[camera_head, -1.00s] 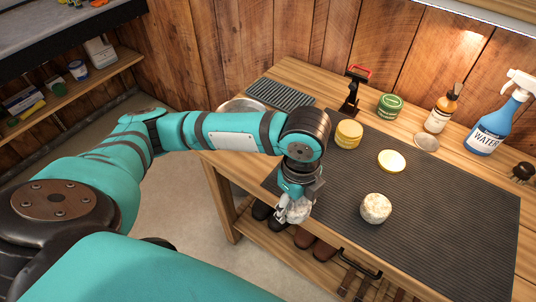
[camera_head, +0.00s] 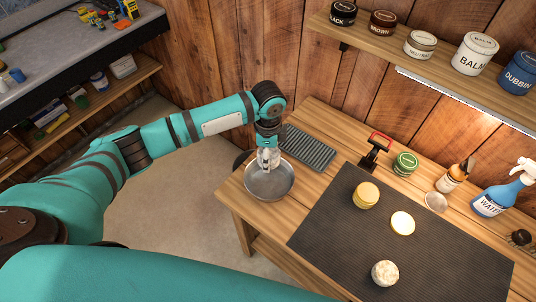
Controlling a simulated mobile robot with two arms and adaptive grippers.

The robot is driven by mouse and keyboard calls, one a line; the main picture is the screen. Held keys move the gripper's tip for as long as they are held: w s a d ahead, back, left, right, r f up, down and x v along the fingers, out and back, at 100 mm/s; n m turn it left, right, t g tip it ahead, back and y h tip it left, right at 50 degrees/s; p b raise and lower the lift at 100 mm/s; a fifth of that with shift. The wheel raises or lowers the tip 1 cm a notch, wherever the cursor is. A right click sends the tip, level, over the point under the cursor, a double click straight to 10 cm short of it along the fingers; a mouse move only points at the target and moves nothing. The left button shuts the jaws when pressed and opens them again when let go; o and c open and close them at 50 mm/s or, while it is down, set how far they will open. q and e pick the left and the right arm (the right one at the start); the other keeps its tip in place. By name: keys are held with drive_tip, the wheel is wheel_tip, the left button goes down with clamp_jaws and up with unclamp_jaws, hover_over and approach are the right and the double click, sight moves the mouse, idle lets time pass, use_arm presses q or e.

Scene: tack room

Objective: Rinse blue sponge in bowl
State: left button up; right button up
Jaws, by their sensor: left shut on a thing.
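The metal bowl (camera_head: 262,191) stands at the left end of the wooden table. My left gripper (camera_head: 268,162) points down over the back part of the bowl, shut on a small pale grey-white thing that its fingers mostly hide. I cannot tell whether the fingertips or the held thing touch the bowl. No blue sponge shows clearly. A whitish speckled round lump (camera_head: 385,273) lies on the front of the dark ribbed mat (camera_head: 340,235). My right gripper is not in view.
A grey ridged tray (camera_head: 307,148) lies right behind the bowl. A stand with a red top (camera_head: 375,152), a green tin (camera_head: 405,163), yellow tins (camera_head: 366,195), an amber bottle (camera_head: 450,180) and a blue spray bottle (camera_head: 498,198) stand farther right. A shelf of jars (camera_head: 475,53) hangs above.

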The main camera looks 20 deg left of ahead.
use_arm(q)
drive_tip(key=shift+s+d+f, duration=0.15)
drive_tip(key=shift+f, duration=0.25)
drive_tip(key=shift+f+b, duration=0.6)
drive_tip(key=shift+b, duration=0.05)
drive_tip(key=shift+f+b, duration=3.25)
drive_tip(key=shift+f, duration=1.1)
drive_tip(key=shift+f+b, duration=0.3)
drive_tip(key=shift+f, duration=0.6)
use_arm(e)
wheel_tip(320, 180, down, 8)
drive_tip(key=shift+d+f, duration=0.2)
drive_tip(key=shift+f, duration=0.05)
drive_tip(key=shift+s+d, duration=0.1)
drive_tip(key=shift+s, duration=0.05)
use_arm(q)
drive_tip(key=shift+a, duration=0.25)
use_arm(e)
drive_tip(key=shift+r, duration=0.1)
use_arm(q)
drive_tip(key=shift+w+a, duration=0.2)
drive_tip(key=shift+a, duration=0.1)
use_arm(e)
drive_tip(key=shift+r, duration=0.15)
